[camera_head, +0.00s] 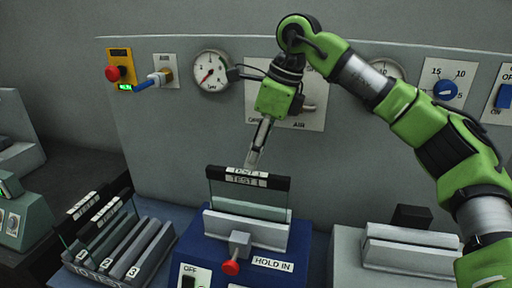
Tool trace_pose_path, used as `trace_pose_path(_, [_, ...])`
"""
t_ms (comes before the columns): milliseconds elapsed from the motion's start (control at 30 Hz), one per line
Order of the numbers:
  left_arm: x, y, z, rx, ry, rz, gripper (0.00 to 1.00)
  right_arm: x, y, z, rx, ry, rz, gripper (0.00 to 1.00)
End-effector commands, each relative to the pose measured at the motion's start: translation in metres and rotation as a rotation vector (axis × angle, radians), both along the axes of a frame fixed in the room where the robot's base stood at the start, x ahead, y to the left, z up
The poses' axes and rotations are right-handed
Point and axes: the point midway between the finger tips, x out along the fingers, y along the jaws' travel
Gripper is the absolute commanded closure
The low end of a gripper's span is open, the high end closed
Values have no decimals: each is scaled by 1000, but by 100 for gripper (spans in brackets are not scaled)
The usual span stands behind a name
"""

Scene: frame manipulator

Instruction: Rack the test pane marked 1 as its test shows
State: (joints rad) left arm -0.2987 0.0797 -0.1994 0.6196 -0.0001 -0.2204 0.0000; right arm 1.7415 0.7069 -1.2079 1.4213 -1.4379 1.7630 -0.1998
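The test pane marked 1 (220,193) is a clear sheet with a dark top bar labelled "TEST 1". It stands upright in the blue test fixture (205,252), behind a grey clamp bar with a red-tipped handle (231,267) and a "HOLD IN" label. My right gripper (253,160) points down at the middle of the pane's top bar, its tips at or just above it. The fingers are seen edge-on, so I cannot tell whether they grip the bar. My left gripper is not in view.
A "TO TEST" rack (160,240) at left has slots numbered 2 and 3 and holds dark-topped panes. A grey slotted holder (410,262) stands at right. The panel behind carries a gauge (211,72), a blue air handle (148,82) and a blue knob (445,89).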

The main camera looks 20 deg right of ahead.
Motion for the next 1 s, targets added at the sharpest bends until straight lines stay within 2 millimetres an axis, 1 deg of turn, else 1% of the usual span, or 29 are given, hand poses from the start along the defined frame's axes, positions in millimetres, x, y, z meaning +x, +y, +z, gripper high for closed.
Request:
trace_pose_path(33, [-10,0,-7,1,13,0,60,1,1,-8,-1,1,0,64])
trace_pose_path(100, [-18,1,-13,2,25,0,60,2,3,-15,0,1,0,64])
trace_pose_path(167, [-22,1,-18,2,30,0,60,3,4,-22,0,1,0,64])
trace_pose_path(267, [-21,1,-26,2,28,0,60,5,7,-34,0,1,0,64])
trace_pose_path(367, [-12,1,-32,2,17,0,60,7,10,-44,0,1,0,64])
trace_pose_path(500, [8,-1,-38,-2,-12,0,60,9,15,-60,0,2,1,64])
trace_pose_path(600, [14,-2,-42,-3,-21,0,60,11,17,-69,0,1,0,64])
trace_pose_path(767, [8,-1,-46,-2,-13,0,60,13,19,-76,0,0,0,64])
trace_pose_path(1000, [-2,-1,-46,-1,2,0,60,13,20,-76,0,0,0,64])
